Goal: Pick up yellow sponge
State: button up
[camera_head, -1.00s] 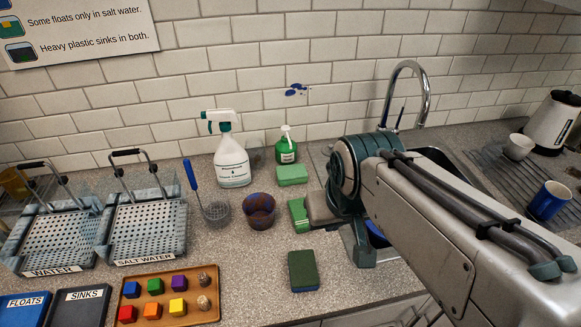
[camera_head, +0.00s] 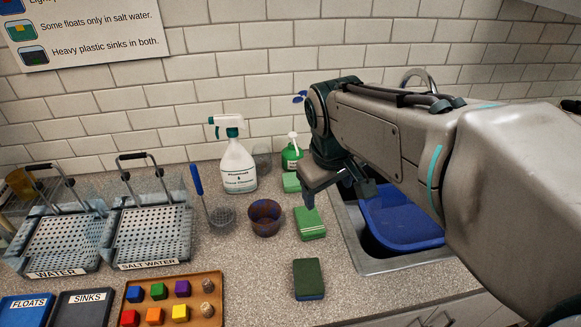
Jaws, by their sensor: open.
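I see no plainly yellow sponge. A green block with paler stripes (camera_head: 310,224), perhaps a sponge, lies on the counter left of the sink. A dark green pad with a blue underside (camera_head: 308,279) lies nearer the front edge. A pale green block (camera_head: 291,183) lies behind, partly hidden by my arm. My gripper (camera_head: 338,196) is open and seems empty. It hangs above the counter by the sink's left rim, with one finger just above the striped block; whether it touches cannot be told.
The sink holds a blue basin (camera_head: 400,220). A spray bottle (camera_head: 238,166), a green soap bottle (camera_head: 291,154) and a brown cup (camera_head: 265,217) stand left of my arm. A tray (camera_head: 216,284) of coloured cubes lies at front left. Counter around the dark pad is clear.

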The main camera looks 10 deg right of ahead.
jog(key=w+a+f+n+g+h+b, duration=0.15)
jog(key=w+n, duration=0.55)
jog(key=w, duration=0.8)
jog(key=n+g+h, duration=0.1)
jog(key=n+h, duration=0.1)
jog(key=n, duration=0.5)
send_near(295, 178)
jog(key=p+x, duration=0.1)
jog(key=x, duration=0.8)
jog(key=shift+d+f, duration=0.15)
jog(key=shift+f, duration=0.2)
jog(key=c, duration=0.8)
jog(key=shift+r, duration=0.15)
